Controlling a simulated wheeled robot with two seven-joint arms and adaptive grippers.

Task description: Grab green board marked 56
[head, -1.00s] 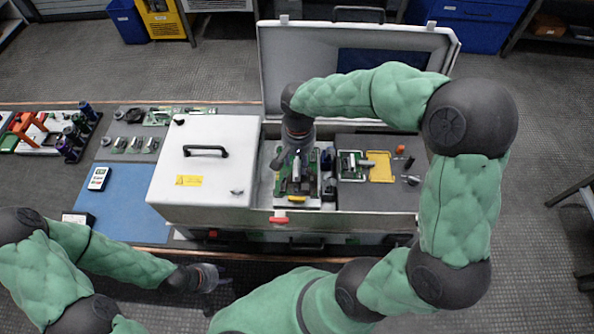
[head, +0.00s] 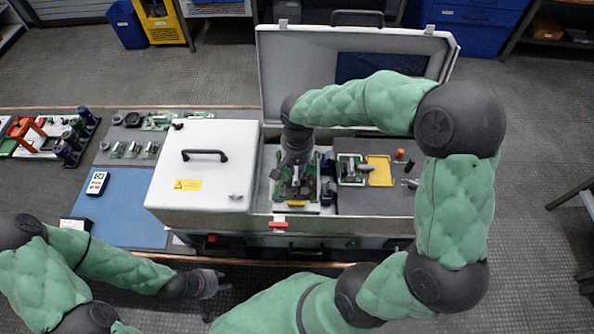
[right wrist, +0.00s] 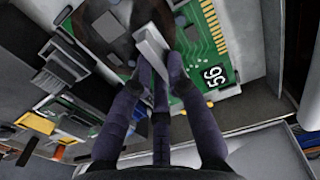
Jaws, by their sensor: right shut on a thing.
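The green board marked 56 (right wrist: 200,40) shows in the right wrist view, with gold contacts along its edge and a black label reading 56. My right gripper (right wrist: 155,72) is shut on a pale grey bar-shaped part at this board, next to a dark round part. In the head view my right gripper (head: 297,166) reaches down into the open case from above and hides part of the boards (head: 297,190) below it. My left gripper (head: 216,283) is empty and looks open, low in front of the bench, away from the case.
The grey case (head: 340,228) has its lid (head: 290,75) raised behind my right arm. A closed white cover with a black handle (head: 205,155) is to the left. Beyond it are a blue mat (head: 130,215), a meter (head: 97,183) and a tool rack (head: 75,140).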

